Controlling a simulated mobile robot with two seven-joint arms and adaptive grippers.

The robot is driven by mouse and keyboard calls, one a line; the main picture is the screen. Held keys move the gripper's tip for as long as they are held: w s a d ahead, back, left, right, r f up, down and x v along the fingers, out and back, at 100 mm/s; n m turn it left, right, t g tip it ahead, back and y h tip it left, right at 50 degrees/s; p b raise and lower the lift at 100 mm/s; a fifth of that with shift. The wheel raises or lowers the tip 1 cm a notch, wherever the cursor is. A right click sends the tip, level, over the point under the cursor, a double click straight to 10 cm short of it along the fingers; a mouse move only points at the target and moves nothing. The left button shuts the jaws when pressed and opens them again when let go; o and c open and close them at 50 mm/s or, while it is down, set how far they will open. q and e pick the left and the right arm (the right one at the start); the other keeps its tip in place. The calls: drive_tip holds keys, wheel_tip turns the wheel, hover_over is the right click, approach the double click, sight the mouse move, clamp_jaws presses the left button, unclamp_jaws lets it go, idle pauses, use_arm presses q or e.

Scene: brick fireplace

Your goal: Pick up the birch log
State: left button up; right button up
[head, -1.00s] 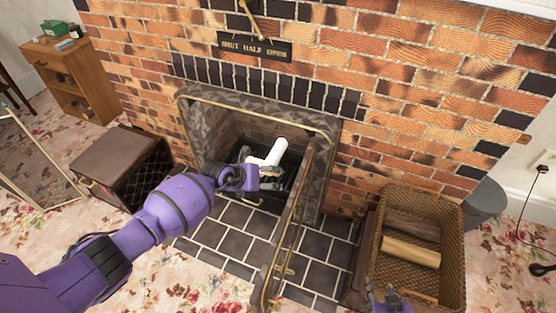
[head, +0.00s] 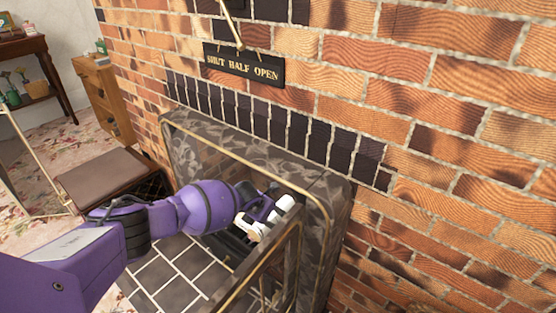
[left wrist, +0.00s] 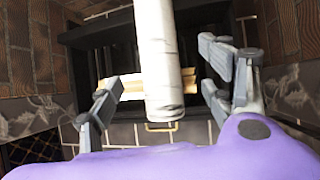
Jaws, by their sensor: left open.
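The white birch log (left wrist: 155,50) runs lengthwise through the middle of the left wrist view, above the dark grate (left wrist: 95,42). My left gripper (left wrist: 160,88) is open, with one finger on each side of the log and gaps visible between. In the head view the left gripper (head: 264,210) is inside the fireplace opening. The birch log there (head: 285,202) is mostly hidden by the gripper and the screen. My right gripper is not in view.
A pale split log (left wrist: 124,88) lies crosswise beneath the birch log. The brass-edged fire screen (head: 262,270) stands open close to my left gripper. The stone fireplace surround (head: 322,215) borders the opening. A brown-topped box (head: 103,180) stands to the left.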

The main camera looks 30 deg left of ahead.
sight(272, 215)
use_arm(q)
drive_tip(key=shift+w+a+f, duration=0.1)
drive_tip(key=shift+w+f, duration=0.25)
drive_tip(key=shift+w, duration=0.05)
drive_tip(key=b+x, duration=0.2)
drive_tip(key=shift+w+f+b, duration=0.25)
drive_tip(key=shift+b, duration=0.05)
drive_tip(key=b+x, duration=0.3)
drive_tip(key=shift+w+f, duration=0.25)
drive_tip(key=shift+w, duration=0.05)
drive_tip(key=shift+w+a+f, duration=0.1)
drive_tip(key=shift+w+f, duration=0.1)
drive_tip(key=shift+w, duration=0.05)
drive_tip(key=shift+r, duration=0.3)
drive_tip(key=shift+c, duration=0.5)
drive_tip(key=shift+f, duration=0.1)
drive_tip(key=c, duration=1.4)
drive_tip(key=shift+c, duration=0.7)
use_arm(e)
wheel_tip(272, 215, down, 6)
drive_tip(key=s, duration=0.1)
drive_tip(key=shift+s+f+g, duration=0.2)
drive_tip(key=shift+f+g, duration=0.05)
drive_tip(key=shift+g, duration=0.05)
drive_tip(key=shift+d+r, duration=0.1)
